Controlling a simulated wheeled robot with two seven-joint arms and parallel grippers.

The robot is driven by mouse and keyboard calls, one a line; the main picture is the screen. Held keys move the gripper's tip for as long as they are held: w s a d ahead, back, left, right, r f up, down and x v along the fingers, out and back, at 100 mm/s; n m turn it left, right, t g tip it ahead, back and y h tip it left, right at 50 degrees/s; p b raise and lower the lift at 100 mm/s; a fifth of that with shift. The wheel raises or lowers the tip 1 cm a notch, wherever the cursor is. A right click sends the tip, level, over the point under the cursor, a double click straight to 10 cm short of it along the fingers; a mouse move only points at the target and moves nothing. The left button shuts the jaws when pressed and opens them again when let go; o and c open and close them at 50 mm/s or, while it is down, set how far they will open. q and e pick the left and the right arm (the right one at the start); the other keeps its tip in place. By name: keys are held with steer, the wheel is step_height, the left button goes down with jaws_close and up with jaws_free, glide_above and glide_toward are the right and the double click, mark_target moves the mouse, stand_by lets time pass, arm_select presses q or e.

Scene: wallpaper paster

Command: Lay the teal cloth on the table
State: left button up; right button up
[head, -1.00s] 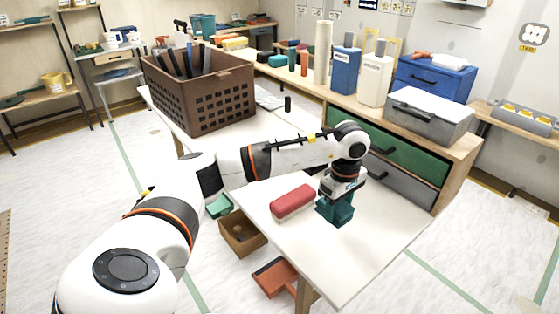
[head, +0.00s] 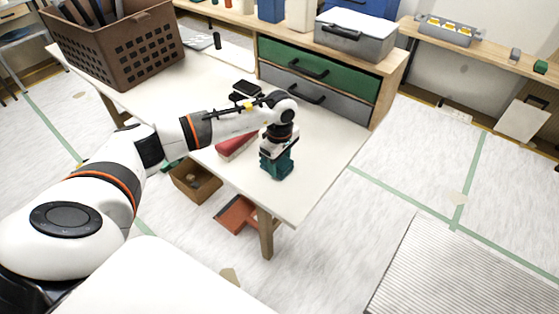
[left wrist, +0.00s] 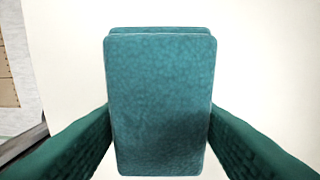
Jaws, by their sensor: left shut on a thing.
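The teal cloth (left wrist: 160,105) is a folded, rounded pad between the two green fingers of my left gripper (left wrist: 160,140) in the left wrist view. The gripper is shut on it. In the head view my left gripper (head: 276,168) points down over the near right part of the white table (head: 310,185). The cloth there blends with the teal fingers, and I cannot tell whether it touches the tabletop. My right gripper is not in view.
A red block (head: 236,146) lies just left of my left gripper, partly behind my arm. A black object (head: 246,89) lies behind the arm. A brown crate (head: 125,50) stands at the back left. A green drawer (head: 310,65) is at the back. The tabletop right of the gripper is bare.

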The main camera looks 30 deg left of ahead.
mark_target(280, 161)
arm_select(q)
steer(key=shift+f, duration=0.15)
steer(key=o, duration=1)
steer(key=shift+r, duration=0.3)
step_height(280, 161, up, 12)
steer(key=shift+f+b, duration=0.1)
steer(key=shift+b, duration=0.55)
